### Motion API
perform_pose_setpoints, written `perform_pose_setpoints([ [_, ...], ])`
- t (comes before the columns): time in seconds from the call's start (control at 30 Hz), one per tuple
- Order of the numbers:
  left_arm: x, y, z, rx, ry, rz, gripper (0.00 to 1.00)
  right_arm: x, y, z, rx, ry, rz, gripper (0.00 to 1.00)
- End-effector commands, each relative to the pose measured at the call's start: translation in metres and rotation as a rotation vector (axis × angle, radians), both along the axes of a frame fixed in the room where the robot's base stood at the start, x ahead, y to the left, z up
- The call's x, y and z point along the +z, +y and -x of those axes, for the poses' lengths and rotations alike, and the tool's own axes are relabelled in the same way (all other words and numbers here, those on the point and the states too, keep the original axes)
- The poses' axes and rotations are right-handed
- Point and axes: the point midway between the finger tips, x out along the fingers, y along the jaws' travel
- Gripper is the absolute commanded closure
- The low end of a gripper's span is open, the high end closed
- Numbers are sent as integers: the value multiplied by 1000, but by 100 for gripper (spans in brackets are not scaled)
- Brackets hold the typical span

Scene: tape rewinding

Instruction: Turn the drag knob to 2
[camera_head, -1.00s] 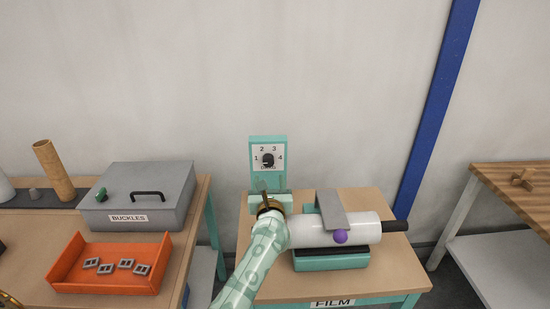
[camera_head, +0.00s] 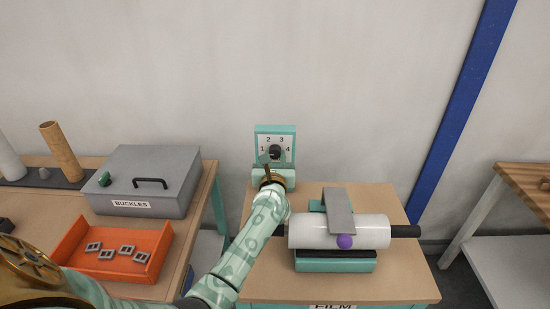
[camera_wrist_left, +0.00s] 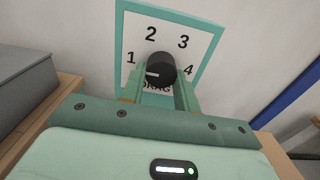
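The drag knob (camera_wrist_left: 160,69) is a black round knob on a white dial plate (camera_wrist_left: 203,52) with a teal border, numbered 1 to 4. Its white mark points left and slightly down, near the 1. In the head view the knob (camera_head: 274,152) sits on the upright teal panel (camera_head: 290,129). My left gripper (camera_wrist_left: 160,90) is at the dial, its two green fingers apart, one on each side of the knob's lower part. I cannot tell whether they touch it. In the head view the left gripper (camera_head: 268,163) partly covers the dial's lower left. My right gripper is out of view.
A grey buckles box (camera_head: 150,175) and orange tray (camera_head: 155,263) stand left. The wall is close behind the panel.

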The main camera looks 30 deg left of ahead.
Motion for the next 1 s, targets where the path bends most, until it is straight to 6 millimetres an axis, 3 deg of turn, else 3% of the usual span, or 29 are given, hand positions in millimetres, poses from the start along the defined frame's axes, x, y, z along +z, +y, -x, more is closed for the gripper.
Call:
perform_pose_setpoints([
  [0.47,3,0,0,0,63,-102,92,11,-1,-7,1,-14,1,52],
  [1.0,4,2,2,-1,315,-513,92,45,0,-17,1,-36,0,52],
])
